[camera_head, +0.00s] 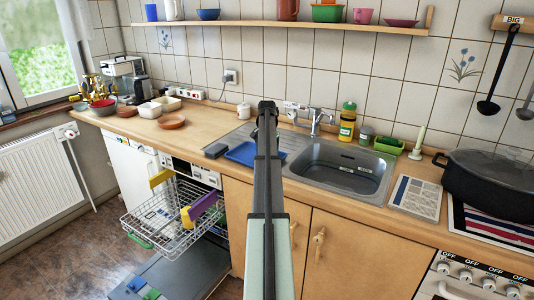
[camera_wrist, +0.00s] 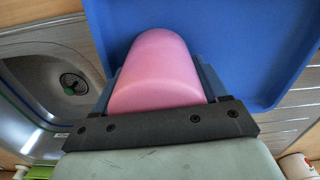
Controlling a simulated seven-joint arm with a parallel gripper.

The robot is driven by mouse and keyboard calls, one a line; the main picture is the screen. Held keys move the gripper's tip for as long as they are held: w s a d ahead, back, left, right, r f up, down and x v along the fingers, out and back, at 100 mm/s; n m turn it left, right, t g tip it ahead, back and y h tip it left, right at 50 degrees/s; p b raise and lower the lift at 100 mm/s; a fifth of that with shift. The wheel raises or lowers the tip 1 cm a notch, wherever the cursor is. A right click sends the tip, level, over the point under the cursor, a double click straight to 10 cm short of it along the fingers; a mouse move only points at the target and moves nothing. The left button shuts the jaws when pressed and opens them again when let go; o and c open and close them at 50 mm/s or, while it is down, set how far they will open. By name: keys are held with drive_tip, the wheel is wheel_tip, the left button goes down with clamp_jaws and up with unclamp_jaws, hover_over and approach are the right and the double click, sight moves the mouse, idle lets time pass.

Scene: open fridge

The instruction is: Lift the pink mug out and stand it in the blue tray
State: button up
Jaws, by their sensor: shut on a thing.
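The pink mug (camera_wrist: 155,70) is in the wrist view, its rounded side towards the camera. My gripper (camera_head: 267,108) is shut on it. The blue tray (camera_head: 241,152) lies on the drainboard left of the sink, partly behind my arm. It fills much of the wrist view (camera_wrist: 275,40) behind the mug. The mug shows against the tray's bottom; I cannot tell whether it touches. In the head view the mug is hidden by my arm.
The sink (camera_head: 340,170) is right of the tray, with a faucet (camera_head: 315,120) behind. The open dishwasher rack (camera_head: 172,215) is below left. A shelf (camera_head: 280,24) with cups and bowls runs above.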

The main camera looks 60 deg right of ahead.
drive_tip(key=shift+f, duration=0.15)
drive_tip(key=o, duration=1.3)
drive_tip(key=shift+c, duration=0.2)
drive_tip(key=shift+r, duration=3.5)
